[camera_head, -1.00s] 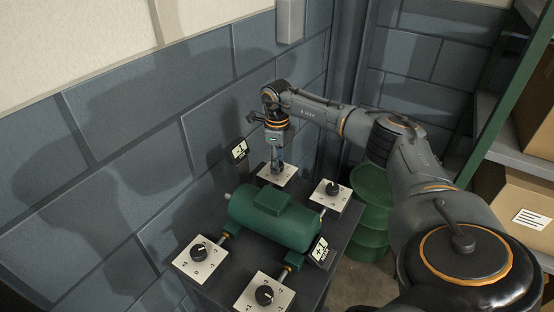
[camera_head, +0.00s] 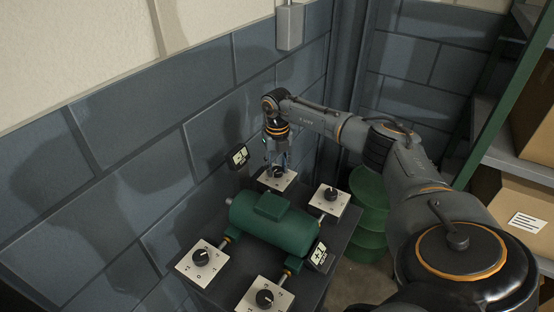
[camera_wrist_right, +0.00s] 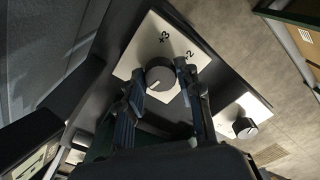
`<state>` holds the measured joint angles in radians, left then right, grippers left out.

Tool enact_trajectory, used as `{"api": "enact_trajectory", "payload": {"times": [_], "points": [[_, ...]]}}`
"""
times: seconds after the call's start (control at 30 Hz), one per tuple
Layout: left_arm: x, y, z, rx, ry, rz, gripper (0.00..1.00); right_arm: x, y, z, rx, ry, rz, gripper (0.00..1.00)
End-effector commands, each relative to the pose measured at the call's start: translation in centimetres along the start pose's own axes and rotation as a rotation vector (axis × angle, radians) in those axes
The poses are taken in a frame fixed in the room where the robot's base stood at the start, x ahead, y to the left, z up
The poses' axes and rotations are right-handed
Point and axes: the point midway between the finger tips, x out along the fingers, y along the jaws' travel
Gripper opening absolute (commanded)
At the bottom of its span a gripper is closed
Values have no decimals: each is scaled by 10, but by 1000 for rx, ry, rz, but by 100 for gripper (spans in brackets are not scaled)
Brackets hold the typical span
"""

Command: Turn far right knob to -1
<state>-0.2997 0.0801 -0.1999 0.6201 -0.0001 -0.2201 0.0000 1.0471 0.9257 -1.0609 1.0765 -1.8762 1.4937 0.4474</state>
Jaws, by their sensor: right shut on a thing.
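The black knob (camera_head: 277,171) on the back white plate (camera_head: 290,183) is under my right gripper (camera_head: 278,163). In the right wrist view the same knob (camera_wrist_right: 160,73) sits between the two fingers of my right gripper (camera_wrist_right: 160,86), which are shut on it. Its pale mark points to the lower left there, and "+3" and "-2" show on the plate (camera_wrist_right: 140,52); other marks are hidden. Another knob (camera_head: 331,193) on a white plate is to the right. Two more knobs (camera_head: 201,257) (camera_head: 265,298) are at the front. My left gripper is not in view.
A green motor-like casing (camera_head: 275,223) lies between the plates on a dark stand (camera_head: 345,235). A small display (camera_head: 238,156) reads "-1" behind it; another (camera_head: 319,254) reads "+1" in front. A block wall is at the left, green drums (camera_head: 369,215) and shelving at the right.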

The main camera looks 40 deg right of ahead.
Motion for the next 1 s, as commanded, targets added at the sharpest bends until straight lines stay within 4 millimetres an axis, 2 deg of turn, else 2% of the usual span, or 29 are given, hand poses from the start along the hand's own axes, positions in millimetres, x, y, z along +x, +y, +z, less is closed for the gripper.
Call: {"api": "enact_trajectory", "payload": {"times": [0.2, 0.43, 1.0], "points": [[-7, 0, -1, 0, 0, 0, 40, -2, -1, 1, 171, -3, 0, 4], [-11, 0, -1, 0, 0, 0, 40, -2, -1, 1, 293, -4, 0, 4], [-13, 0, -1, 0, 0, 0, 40, -1, -1, 1, 367, -4, 1, 4]]}}
